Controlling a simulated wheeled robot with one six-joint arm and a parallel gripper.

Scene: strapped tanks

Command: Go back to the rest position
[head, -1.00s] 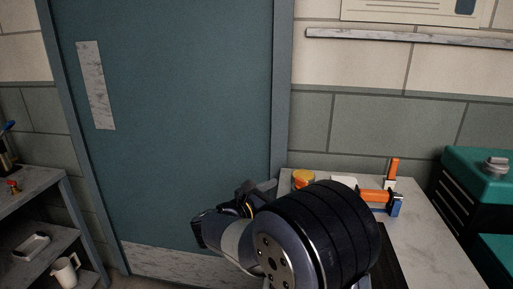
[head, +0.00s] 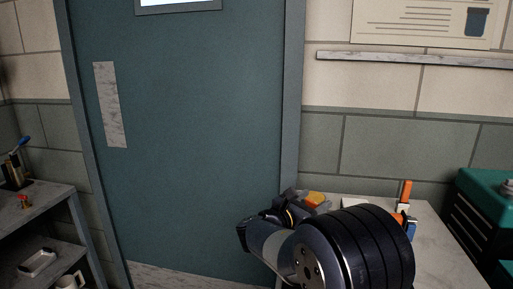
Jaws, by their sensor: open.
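My gripper (head: 298,203) is in the lower middle of the head view, at the end of my dark arm, in front of the door's right edge and the near corner of the table. It is open, though its fingers are small and partly hidden by my own wrist. Nothing shows held in it. An orange-topped thing (head: 315,198) shows right beside it in the picture, partly covered; whether they touch I cannot tell.
A light table (head: 437,235) with an orange and blue strap tool (head: 405,195) stands at the right, partly behind my arm. A green and black cabinet (head: 480,190) is at far right. A grey shelf (head: 45,210) stands left. A teal door (head: 200,130) fills the back.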

